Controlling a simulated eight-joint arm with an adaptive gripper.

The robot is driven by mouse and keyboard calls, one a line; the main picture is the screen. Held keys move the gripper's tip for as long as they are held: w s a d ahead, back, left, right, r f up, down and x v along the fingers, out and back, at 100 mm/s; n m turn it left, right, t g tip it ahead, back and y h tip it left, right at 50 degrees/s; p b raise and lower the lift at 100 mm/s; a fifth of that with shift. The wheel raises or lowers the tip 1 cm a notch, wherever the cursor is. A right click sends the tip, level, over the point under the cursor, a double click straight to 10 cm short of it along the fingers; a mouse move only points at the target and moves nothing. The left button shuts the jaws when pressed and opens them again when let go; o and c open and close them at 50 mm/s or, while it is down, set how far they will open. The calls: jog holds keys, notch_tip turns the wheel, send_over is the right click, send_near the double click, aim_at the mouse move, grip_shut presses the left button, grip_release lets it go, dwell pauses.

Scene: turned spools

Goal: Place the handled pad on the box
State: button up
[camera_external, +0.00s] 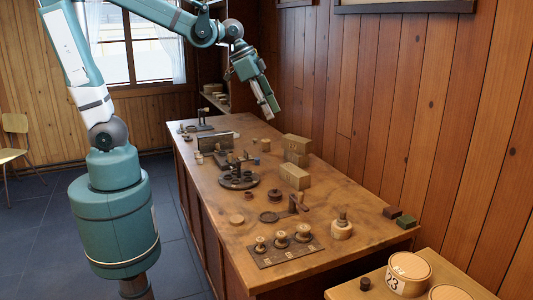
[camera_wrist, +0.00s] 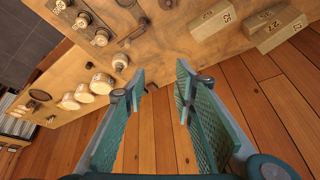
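My gripper (camera_external: 268,100) is raised well above the table's far right part, beside the wood wall. In the wrist view its two green fingers (camera_wrist: 161,82) stand apart with nothing between them. Pale boxes lie on the table at right of centre: a single box (camera_external: 294,177), with a stack of boxes (camera_external: 297,146) behind it. Numbered boxes also show in the wrist view (camera_wrist: 212,20). I cannot tell for certain which thing is the handled pad; a pale round piece with an upright knob (camera_external: 341,229) stands near the right front.
A plate with several knobbed spools (camera_external: 282,246) lies at the front of the table. A dark round holder (camera_external: 238,178) stands mid-table.

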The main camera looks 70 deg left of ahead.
jog(key=s+a+n+t+y, duration=0.1)
jog(key=s+a+n+t, duration=0.1)
jog(key=s+a+n, duration=0.4)
jog(key=s+a, duration=0.5)
jog(key=s, duration=0.3)
jog(key=shift+s+a+n+t+y, duration=0.3)
jog(key=shift+s+a+y, duration=0.05)
jog(key=shift+a+y, duration=0.05)
